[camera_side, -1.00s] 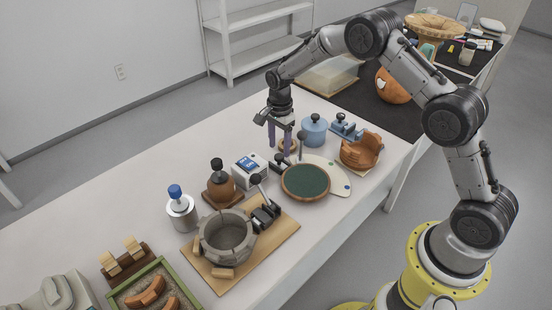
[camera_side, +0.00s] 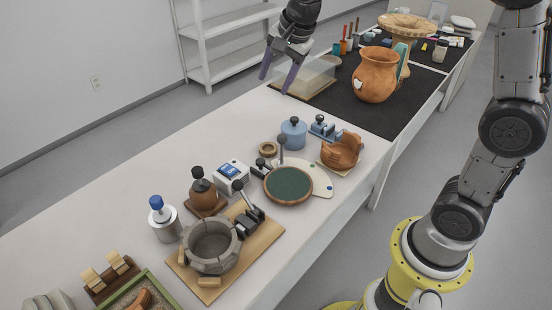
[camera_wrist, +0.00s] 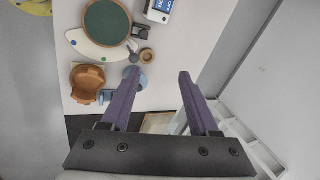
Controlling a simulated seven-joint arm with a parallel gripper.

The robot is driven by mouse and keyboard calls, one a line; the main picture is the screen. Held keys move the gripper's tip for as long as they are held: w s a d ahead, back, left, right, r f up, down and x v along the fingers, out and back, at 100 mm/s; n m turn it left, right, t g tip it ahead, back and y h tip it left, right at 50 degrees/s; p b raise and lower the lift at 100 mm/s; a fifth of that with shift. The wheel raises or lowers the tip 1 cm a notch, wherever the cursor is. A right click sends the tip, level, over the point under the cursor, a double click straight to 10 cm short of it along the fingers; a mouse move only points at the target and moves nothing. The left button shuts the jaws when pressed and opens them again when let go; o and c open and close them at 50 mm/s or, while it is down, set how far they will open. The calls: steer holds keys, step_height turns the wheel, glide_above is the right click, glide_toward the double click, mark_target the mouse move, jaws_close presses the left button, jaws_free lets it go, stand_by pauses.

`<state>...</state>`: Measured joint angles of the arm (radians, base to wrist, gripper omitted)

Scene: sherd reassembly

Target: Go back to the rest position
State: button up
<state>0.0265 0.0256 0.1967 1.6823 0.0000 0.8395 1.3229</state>
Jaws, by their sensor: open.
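My gripper (camera_side: 278,80) is raised well above the far part of the table, near the clear box, in the side view. Its two purple fingers are spread apart. In the wrist view the fingers (camera_wrist: 152,95) show open with nothing between them. No object is held. A small wooden ring (camera_side: 268,149) lies on the white table behind the green turntable (camera_side: 288,185), clear of the gripper. The ring also shows in the wrist view (camera_wrist: 146,57).
An orange jar (camera_side: 374,78) stands on the black mat (camera_side: 395,112). Open air surrounds my gripper.

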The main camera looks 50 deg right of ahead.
steer(key=s+r+n+t, duration=0.1)
steer(key=s+r+n, duration=0.4)
steer(key=s, duration=0.6)
steer(key=s+f+n, duration=0.3)
steer(key=s+n, duration=0.2)
steer(key=s, duration=0.3)
steer(key=s+a+f+n, duration=0.1)
steer(key=s+f+n, duration=0.2)
steer(key=s, duration=0.6)
steer(key=shift+f+n, duration=0.3)
steer(key=shift+n, duration=0.9)
steer(key=shift+a, duration=0.1)
